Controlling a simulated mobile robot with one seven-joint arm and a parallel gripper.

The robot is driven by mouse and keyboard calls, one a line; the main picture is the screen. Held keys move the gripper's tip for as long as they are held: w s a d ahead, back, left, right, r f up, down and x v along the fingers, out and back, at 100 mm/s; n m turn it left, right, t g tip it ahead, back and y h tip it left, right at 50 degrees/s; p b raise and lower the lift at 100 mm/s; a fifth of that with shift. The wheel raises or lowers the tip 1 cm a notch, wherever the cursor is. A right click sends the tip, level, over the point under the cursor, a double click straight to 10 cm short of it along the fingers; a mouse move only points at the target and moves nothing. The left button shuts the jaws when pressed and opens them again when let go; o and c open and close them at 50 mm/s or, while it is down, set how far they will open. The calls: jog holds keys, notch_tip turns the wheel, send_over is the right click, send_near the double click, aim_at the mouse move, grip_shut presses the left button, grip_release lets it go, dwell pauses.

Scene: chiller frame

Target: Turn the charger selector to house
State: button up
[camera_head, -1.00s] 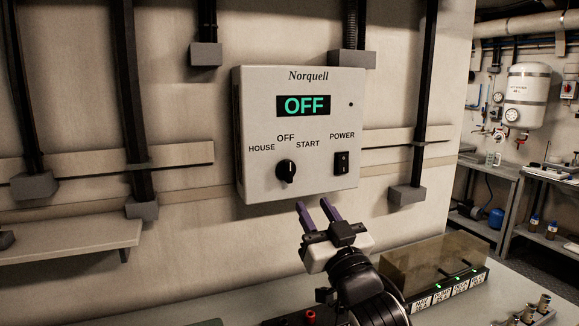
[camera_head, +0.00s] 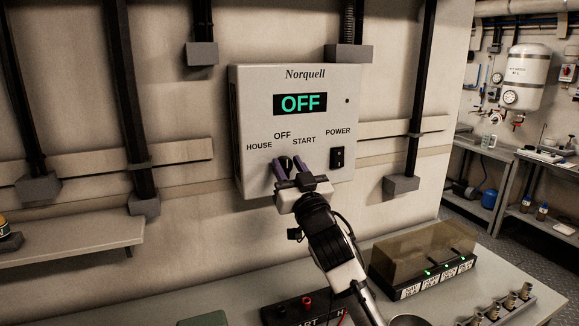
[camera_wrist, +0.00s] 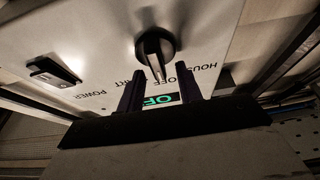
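The charger box, labelled Norquell (camera_head: 252,118), hangs on the wall and its display (camera_head: 300,103) reads OFF. Its black selector knob (camera_head: 286,162) sits below the labels HOUSE, OFF and START. My gripper (camera_head: 292,161) is open in front of the knob, with its purple fingers to either side in the head view. The wrist view shows the box upside down. There the knob (camera_wrist: 154,50) lies just beyond and between the fingertips (camera_wrist: 161,72), with its ridge towards the OFF label. I cannot tell whether a finger touches it; the fingers partly cover it in the head view.
A black POWER rocker switch (camera_head: 337,158) is right of the knob; it also shows in the wrist view (camera_wrist: 51,71). Below are a bench with a clear-covered block (camera_head: 424,251) and a black terminal unit (camera_head: 302,309). A shelf (camera_head: 75,241) is at left.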

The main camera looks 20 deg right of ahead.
grip_shut()
jog(key=shift+f+n+b, duration=0.15)
jog(key=shift+n+b, duration=0.15)
jog(key=shift+b, duration=0.15)
jog(key=shift+f+n+y+b, duration=0.1)
jog(key=shift+n+y+b, duration=0.55)
jog(key=shift+b, duration=0.25)
jog(key=n+y+b, duration=0.1)
jog(key=n+b, duration=0.1)
jog(key=n, duration=0.1)
jog(key=shift+a+n+b, duration=0.1)
jog(key=shift+n+b, duration=0.15)
jog(key=shift+b, duration=0.15)
jog(key=n+y, duration=0.1)
jog(key=n+g+y, duration=0.1)
jog(key=n, duration=0.1)
jog(key=shift+a+r, duration=0.1)
jog(key=shift+r, duration=0.1)
jog(key=shift+a+n+g+y+p, duration=0.1)
jog(key=shift+n+g+y+p, duration=0.3)
jog(key=shift+n, duration=0.65)
jog(key=shift+n+g+y+p, duration=0.2)
jog(key=shift+n+y+p, duration=0.25)
jog(key=shift+n, duration=0.6)
jog(key=shift+f, duration=0.15)
grip_release()
